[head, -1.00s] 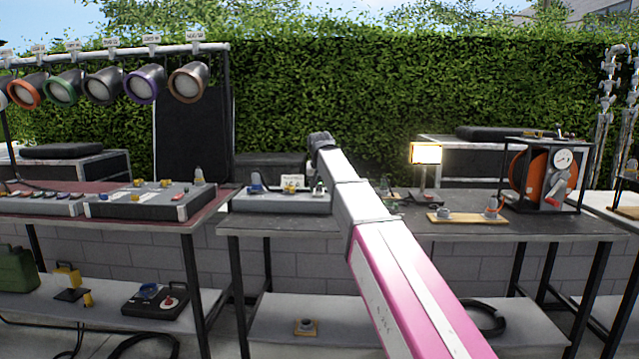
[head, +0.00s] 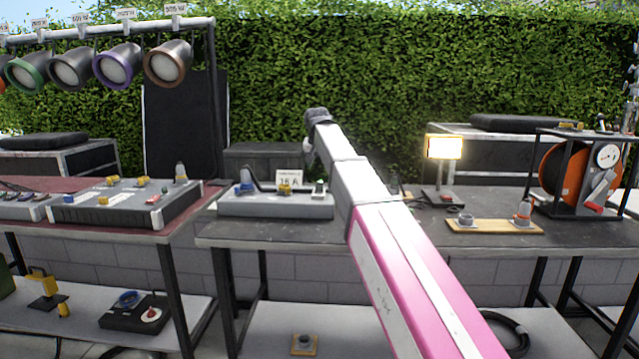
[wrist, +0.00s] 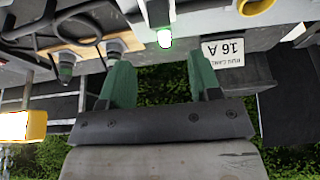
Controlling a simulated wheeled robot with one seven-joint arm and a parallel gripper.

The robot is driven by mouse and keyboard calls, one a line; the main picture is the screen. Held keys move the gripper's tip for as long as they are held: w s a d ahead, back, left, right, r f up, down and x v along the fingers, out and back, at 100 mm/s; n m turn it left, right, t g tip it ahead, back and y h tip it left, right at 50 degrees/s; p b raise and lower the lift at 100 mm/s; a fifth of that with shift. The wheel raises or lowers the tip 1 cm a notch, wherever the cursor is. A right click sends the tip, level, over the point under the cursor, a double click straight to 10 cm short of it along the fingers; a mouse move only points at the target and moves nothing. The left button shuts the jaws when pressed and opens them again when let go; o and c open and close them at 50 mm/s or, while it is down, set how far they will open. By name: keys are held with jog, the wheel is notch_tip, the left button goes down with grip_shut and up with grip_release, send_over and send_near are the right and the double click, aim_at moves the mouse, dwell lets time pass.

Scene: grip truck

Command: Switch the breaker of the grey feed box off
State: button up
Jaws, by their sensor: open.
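The grey feed box (head: 275,205) sits on the left part of the middle table, with a blue connector, a yellow connector and a white label marked 16 A on top. In the upside-down wrist view, the grey box (wrist: 215,22) runs along the top, with a green-lit switch (wrist: 165,38) near the 16 A label. My gripper (wrist: 160,60) is open, its two green fingers apart and empty, with the lit switch appearing between and beyond the tips. The head view does not show my fingers.
A lit yellow work lamp (head: 444,148) stands to the right of my arm. A larger grey console (head: 125,205) is on the left table. The tabletop's middle is partly hidden by my arm.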

aim_at(319, 188)
jog(key=x, duration=0.9)
jog(key=shift+w+f, duration=0.1)
jog(key=shift+f, duration=0.15)
jog(key=shift+c, duration=0.3)
jog(key=c, duration=0.9)
